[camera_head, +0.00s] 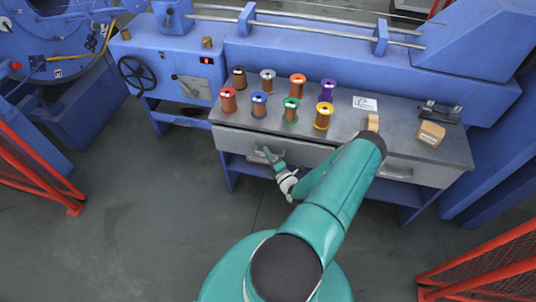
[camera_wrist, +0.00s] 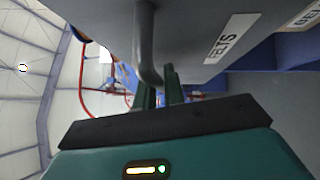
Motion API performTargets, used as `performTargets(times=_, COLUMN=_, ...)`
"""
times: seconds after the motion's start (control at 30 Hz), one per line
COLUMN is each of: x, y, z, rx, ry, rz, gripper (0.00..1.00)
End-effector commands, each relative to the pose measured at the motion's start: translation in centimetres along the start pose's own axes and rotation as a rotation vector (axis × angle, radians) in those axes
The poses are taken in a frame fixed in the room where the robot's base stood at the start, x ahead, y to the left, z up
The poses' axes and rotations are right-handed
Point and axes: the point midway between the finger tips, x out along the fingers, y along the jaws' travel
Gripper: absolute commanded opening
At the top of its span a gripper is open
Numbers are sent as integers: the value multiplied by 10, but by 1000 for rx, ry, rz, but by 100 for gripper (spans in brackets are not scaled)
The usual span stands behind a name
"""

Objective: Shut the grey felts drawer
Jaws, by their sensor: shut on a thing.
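The grey felts drawer (camera_head: 232,140) is the left drawer under the bench top in the head view. In the wrist view its grey front (camera_wrist: 195,25) fills the top and carries a white label reading FELTS (camera_wrist: 231,38). A grey bar handle (camera_wrist: 146,45) comes down from it between my fingers. My gripper (camera_head: 268,155) is at the drawer's front in the head view. In the wrist view my gripper (camera_wrist: 160,90) is shut on the handle. The hand and arm hide part of the front; I cannot tell how far the drawer stands out.
Several wire spools (camera_head: 259,105), a white card (camera_head: 365,103) and a small box (camera_head: 431,133) stand on the grey bench top (camera_head: 225,116). Another drawer handle (camera_head: 397,174) is at right. Red mesh guards (camera_head: 490,275) stand at the sides. The floor (camera_head: 150,220) before the bench is clear.

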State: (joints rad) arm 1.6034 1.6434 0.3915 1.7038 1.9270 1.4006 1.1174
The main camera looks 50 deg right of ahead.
Motion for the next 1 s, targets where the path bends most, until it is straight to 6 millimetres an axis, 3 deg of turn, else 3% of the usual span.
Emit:
performTargets(times=0.33, x=20, y=-5, z=19, rx=-1, ry=1, rz=1, gripper=0)
performTargets(times=0.57, x=21, y=-5, z=21, rx=-1, ry=-2, rz=0, gripper=0)
performTargets(times=0.6, x=21, y=-5, z=21, rx=-1, ry=-2, rz=-1, gripper=15)
performTargets(times=0.7, x=21, y=-5, z=21, rx=-1, ry=-2, rz=0, gripper=32)
performTargets(times=1.0, x=20, y=-6, z=20, rx=-1, ry=-1, rz=-2, gripper=32)
